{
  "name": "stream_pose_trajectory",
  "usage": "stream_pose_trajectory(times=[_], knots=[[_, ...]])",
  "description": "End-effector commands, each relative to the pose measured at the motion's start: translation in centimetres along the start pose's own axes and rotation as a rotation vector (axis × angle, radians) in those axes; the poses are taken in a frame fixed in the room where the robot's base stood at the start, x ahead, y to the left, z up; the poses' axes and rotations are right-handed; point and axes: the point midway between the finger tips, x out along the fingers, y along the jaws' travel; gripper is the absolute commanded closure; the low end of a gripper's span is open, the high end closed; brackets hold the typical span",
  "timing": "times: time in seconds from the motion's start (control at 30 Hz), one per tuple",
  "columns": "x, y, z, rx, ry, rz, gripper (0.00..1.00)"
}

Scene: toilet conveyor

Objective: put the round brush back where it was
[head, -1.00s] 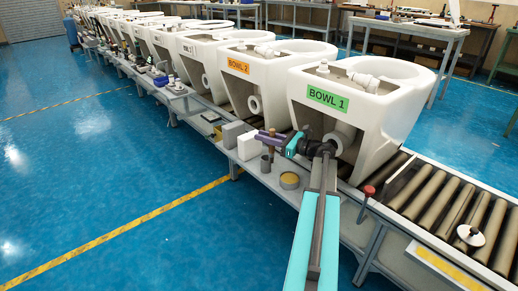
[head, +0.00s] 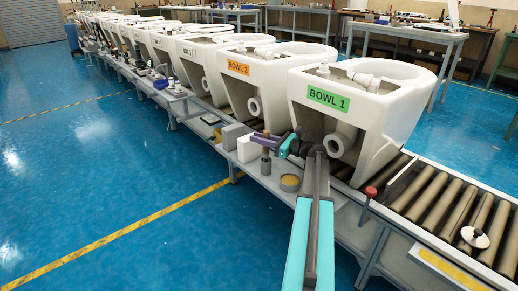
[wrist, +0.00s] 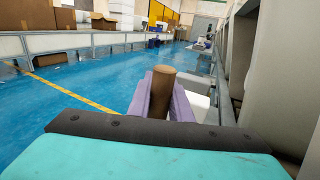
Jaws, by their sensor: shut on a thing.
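The round brush shows as a brown upright handle (head: 266,152), and in the wrist view the handle top (wrist: 162,92) stands between two purple fingers. My gripper (head: 264,139) is shut on it above the side shelf beside the conveyor, in front of the bowl marked BOWL 1 (head: 343,112). A small grey cup (head: 265,167) stands on the shelf directly under the handle. The brush's lower end is hidden or too small to make out, so I cannot tell whether it is inside the cup or just above it.
A white block (head: 247,149) stands just left of the cup, with another (head: 233,136) behind it. A round tin with a yellowish top (head: 290,182) is to the right. BOWL 2 (head: 240,80) stands further back. Open blue floor lies left of the shelf.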

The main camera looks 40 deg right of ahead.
Motion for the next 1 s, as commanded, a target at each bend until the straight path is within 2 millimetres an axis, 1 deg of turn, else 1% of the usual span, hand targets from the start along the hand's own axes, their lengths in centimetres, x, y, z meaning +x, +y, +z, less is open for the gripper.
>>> stream_pose_trajectory(times=[0.2,0.37,0.87,0.9,1.0], knots=[[0.0,0.0,-2.7,0.002,0.000,0.000,1.00],[0.0,0.0,-4.3,0.001,0.000,0.000,1.00],[0.0,0.0,-4.7,0.001,0.000,0.000,1.00],[0.0,0.0,-4.7,0.001,0.000,0.000,0.79],[0.0,0.0,-4.7,0.000,0.000,-0.001,0.63]])
